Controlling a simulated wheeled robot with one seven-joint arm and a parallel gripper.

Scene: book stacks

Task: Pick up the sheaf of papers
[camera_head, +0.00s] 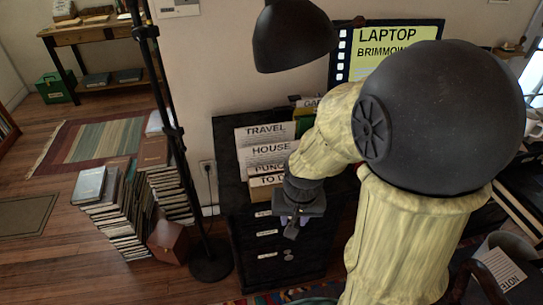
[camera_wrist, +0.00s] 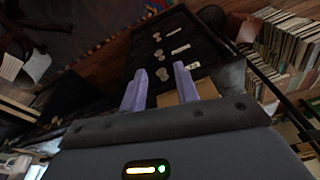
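I cannot tell which is the sheaf of papers. A white sheet marked NOTE (camera_head: 503,268) lies at the lower right. My gripper (camera_head: 291,230) hangs in front of the cabinet, just right of and below the TO DO sheet. In the wrist view my gripper (camera_wrist: 160,80) has its two fingers apart, with no paper visibly held. A tan surface (camera_wrist: 205,88) shows behind the right finger.
A black lamp (camera_head: 295,35) hangs above the cabinet, with a thin stand (camera_head: 165,90) to its left. Book stacks (camera_head: 115,215) stand on the floor at left; they also show in the wrist view (camera_wrist: 285,40). A laptop sign (camera_head: 385,40) is behind my arm.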

